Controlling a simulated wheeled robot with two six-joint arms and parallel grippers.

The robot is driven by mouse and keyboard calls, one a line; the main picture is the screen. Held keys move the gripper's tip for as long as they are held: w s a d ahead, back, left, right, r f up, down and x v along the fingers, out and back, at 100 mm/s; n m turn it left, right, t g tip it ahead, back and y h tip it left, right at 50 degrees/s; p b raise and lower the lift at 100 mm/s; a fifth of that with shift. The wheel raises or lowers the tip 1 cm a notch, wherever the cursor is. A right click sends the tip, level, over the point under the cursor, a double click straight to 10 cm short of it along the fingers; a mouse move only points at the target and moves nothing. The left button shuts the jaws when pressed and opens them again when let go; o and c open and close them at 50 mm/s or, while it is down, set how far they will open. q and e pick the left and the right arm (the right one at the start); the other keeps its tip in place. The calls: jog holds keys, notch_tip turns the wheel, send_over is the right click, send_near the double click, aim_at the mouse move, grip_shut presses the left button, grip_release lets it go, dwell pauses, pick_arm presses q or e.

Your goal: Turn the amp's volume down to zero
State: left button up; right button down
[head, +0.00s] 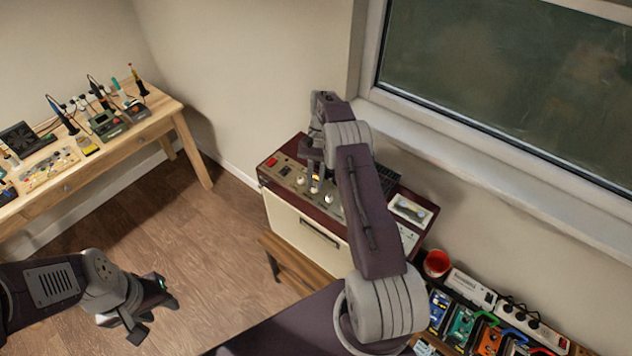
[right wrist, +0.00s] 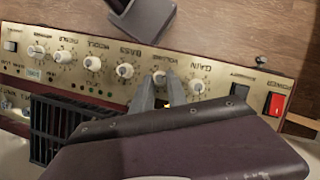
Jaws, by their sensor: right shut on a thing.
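The amp (head: 283,220) is a dark red and cream box with a control panel (head: 275,173) on top. In the right wrist view the panel shows upside down, with a row of cream knobs and a red power switch (right wrist: 275,104). The volume knob (right wrist: 160,77) sits under the word VOLUME, between the gain knob (right wrist: 198,87) and the bass knob (right wrist: 125,70). My right gripper (right wrist: 159,88) is shut on the volume knob; the fingers partly hide it, and its pointer cannot be read. My left gripper (head: 155,315) is open and empty above the floor, away from the amp.
A wooden workbench (head: 170,108) with tools stands at the far left. The window wall is close behind. The floor at left is clear.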

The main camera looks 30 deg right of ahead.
jog(key=shift+w+a+n+g+h, duration=0.15)
jog(key=shift+n+h, duration=0.2)
jog(key=shift+n, duration=0.6)
jog(key=shift+n+g+h, duration=0.15)
jog(key=shift+n+h, duration=0.2)
jog(key=shift+n, duration=0.6)
jog(key=c, duration=1.3)
grip_release()
jog(key=shift+r, duration=0.1)
